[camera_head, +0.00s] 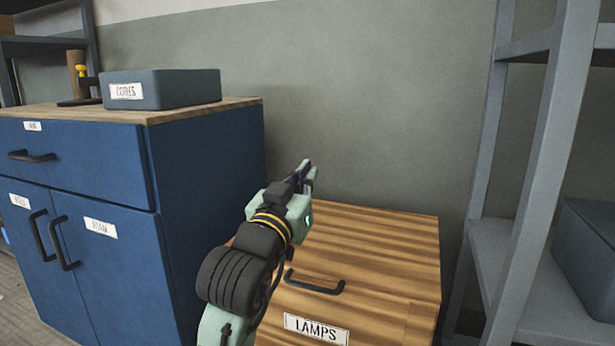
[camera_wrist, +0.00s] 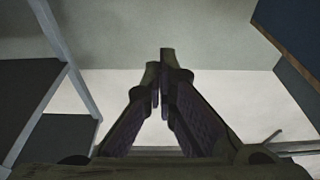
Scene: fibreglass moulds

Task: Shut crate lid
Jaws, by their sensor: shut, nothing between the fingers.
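The wooden crate (camera_head: 390,325) stands against the wall at lower centre right in the head view, with a "LAMPS" label on its front. Its striped plank lid (camera_head: 385,245) appears to lie down over the crate. A dark handle (camera_head: 315,283) is near its front edge. I cannot tell whether a small gap remains under the lid; my arm hides its left side. My gripper (camera_head: 308,172) is above the lid's back left, pointing up towards the wall. Its fingers are together and empty, also in the wrist view (camera_wrist: 161,85).
A blue cabinet (camera_head: 205,180) stands left of the crate, with a grey box (camera_head: 165,90) labelled "CORES" on top. A grey metal shelf rack (camera_head: 545,150) stands close on the right, holding another box (camera_head: 590,255). The wall above the crate is bare.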

